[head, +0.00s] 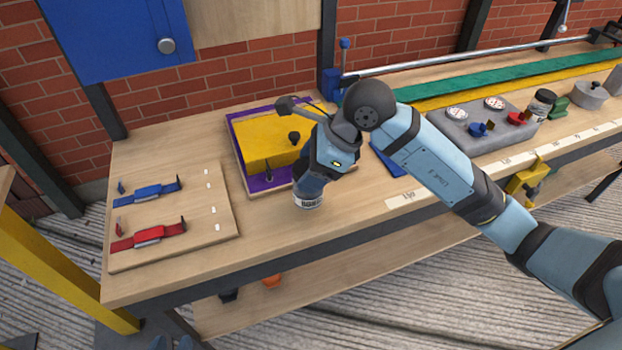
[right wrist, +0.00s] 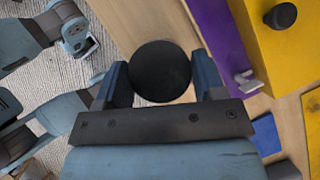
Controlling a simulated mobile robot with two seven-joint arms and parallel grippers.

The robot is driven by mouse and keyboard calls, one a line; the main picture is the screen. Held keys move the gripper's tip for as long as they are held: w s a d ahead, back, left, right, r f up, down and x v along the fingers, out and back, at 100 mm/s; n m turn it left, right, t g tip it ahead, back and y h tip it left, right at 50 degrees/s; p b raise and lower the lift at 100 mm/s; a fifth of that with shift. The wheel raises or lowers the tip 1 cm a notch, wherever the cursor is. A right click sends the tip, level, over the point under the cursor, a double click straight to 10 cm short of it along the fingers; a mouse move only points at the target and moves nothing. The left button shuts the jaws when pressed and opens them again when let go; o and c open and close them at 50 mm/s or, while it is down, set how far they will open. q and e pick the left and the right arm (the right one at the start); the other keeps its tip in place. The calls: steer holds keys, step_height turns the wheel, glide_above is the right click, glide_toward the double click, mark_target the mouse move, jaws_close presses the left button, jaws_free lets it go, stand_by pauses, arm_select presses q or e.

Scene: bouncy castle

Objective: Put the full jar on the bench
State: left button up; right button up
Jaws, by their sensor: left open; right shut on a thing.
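A jar (head: 308,199) with a pale printed label is at the front part of the wooden bench (head: 340,228) in the head view. My right gripper (head: 309,184) is shut around it from above. In the right wrist view its round black lid (right wrist: 160,71) sits between the two fingers. The jar looks upright, with its base at or just above the bench top; I cannot tell if it touches. Its contents are hidden. My left gripper (head: 172,343) is open and empty, low at the bottom edge of the head view, in front of the bench.
A yellow block (head: 265,143) in a purple tray (head: 236,130) stands just behind the jar. A grey block with knobs (head: 470,138) and another black-lidded jar (head: 541,103) are at right. Bare bench surrounds the held jar's front.

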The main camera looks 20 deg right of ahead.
arm_select(q)
steer(key=shift+f, duration=0.15)
arm_select(e)
steer(key=shift+f, duration=1.55)
arm_select(q)
steer(key=shift+f, duration=0.1)
arm_select(e)
steer(key=shift+f, duration=0.1)
steer(key=o, duration=1.4)
steer(key=shift+c, duration=0.2)
steer(key=shift+d+r, duration=0.15)
steer(key=shift+r, duration=0.2)
arm_select(q)
steer(key=shift+a+p, duration=0.15)
steer(key=shift+p, duration=0.45)
arm_select(e)
steer(key=v, duration=1.1)
steer(key=shift+r, duration=0.2)
steer(key=shift+s+d, duration=0.1)
steer(key=shift+d, duration=0.1)
